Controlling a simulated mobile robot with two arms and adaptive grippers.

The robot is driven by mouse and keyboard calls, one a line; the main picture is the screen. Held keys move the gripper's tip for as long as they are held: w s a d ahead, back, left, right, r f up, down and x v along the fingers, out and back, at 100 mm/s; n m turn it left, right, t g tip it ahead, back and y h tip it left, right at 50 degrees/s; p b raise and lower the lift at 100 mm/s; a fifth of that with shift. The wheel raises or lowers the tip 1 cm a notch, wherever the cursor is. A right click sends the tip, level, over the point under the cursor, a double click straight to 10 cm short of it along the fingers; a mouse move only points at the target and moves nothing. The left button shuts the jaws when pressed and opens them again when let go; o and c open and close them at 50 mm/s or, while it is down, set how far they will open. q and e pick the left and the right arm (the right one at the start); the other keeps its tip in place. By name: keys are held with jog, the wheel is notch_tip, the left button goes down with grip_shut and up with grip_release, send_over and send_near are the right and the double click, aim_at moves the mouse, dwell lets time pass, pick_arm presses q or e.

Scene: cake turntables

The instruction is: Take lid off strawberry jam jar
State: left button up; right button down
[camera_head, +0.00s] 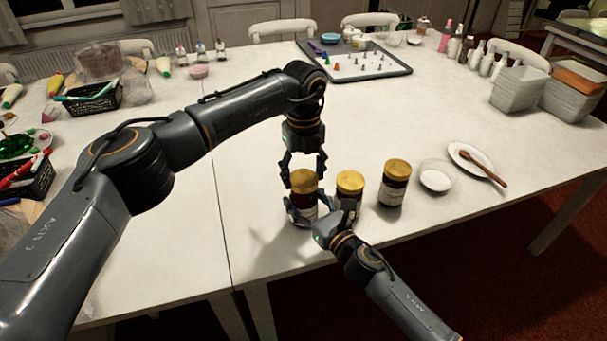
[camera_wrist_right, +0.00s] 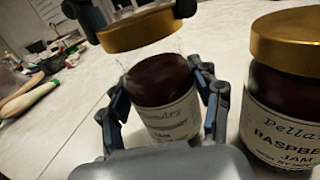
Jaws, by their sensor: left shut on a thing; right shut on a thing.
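The jam jar (camera_head: 305,204) at the left of the row is taken as the strawberry one; its label is only partly readable in the right wrist view (camera_wrist_right: 168,122). My right gripper (camera_head: 308,214) is shut around its body from the front, a finger on each side in the wrist view. My left gripper (camera_head: 304,172) comes from above and is shut on the gold lid (camera_head: 303,181). In the wrist view the lid (camera_wrist_right: 140,32) is tilted and sits a little above the dark jar, with a narrow gap between them.
A raspberry jam jar (camera_wrist_right: 285,100) with a gold lid stands close to the right. In the head view two lidded jars (camera_head: 349,184) (camera_head: 394,188) stand right of the held one. A white bowl (camera_head: 435,178) and a plate with a wooden spoon (camera_head: 478,160) are further right.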

aim_at(304, 179)
pick_arm(q)
jog(key=shift+r, duration=2)
pick_arm(e)
jog(key=shift+c, duration=1.1)
grip_release()
